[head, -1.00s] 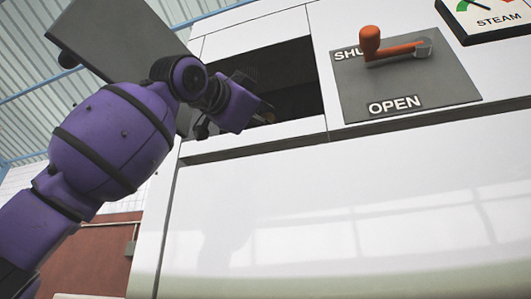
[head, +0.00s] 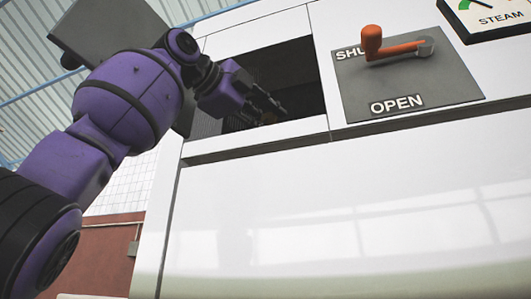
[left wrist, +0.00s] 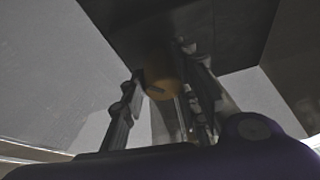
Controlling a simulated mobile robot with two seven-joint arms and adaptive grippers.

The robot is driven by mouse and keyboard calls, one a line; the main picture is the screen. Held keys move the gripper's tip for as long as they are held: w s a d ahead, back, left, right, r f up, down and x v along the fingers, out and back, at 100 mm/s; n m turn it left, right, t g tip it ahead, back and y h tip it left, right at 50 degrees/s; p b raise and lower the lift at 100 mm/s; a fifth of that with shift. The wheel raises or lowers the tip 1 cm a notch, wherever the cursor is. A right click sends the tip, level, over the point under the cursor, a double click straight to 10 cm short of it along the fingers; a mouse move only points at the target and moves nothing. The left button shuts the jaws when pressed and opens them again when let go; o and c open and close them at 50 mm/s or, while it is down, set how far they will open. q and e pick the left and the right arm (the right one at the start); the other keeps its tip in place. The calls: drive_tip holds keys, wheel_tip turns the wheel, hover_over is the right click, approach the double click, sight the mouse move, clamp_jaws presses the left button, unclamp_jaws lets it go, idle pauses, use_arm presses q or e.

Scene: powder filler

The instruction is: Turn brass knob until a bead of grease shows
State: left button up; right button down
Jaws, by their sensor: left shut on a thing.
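The brass knob (left wrist: 161,86) shows in the left wrist view, dim and yellowish, between the two dark fingers of my left gripper (left wrist: 162,76). In the head view the left gripper (head: 267,108) reaches into the dark opening (head: 297,65) in the white machine, and a small brownish patch of the knob (head: 268,117) shows at its fingertips. The gripper is shut on the knob. The shade around it is deep, and I cannot make out any grease. My right gripper is in neither view.
A grey hatch panel (head: 112,35) stands open left of the opening, close to my left arm. The white front (head: 340,200) below is clear.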

use_arm(q)
drive_tip(key=shift+w+d+f+m+g, duration=0.1)
drive_tip(key=shift+w+f+m+g, duration=0.1)
drive_tip(key=shift+f+m+g, duration=0.3)
drive_tip(key=o, duration=1)
drive_tip(key=shift+s+r, duration=0.1)
drive_tip(key=shift+r, duration=0.05)
drive_tip(key=shift+o, duration=0.2)
drive_tip(key=shift+r, duration=0.15)
drive_tip(key=shift+s+r+t, duration=0.1)
drive_tip(key=shift+t, duration=0.2)
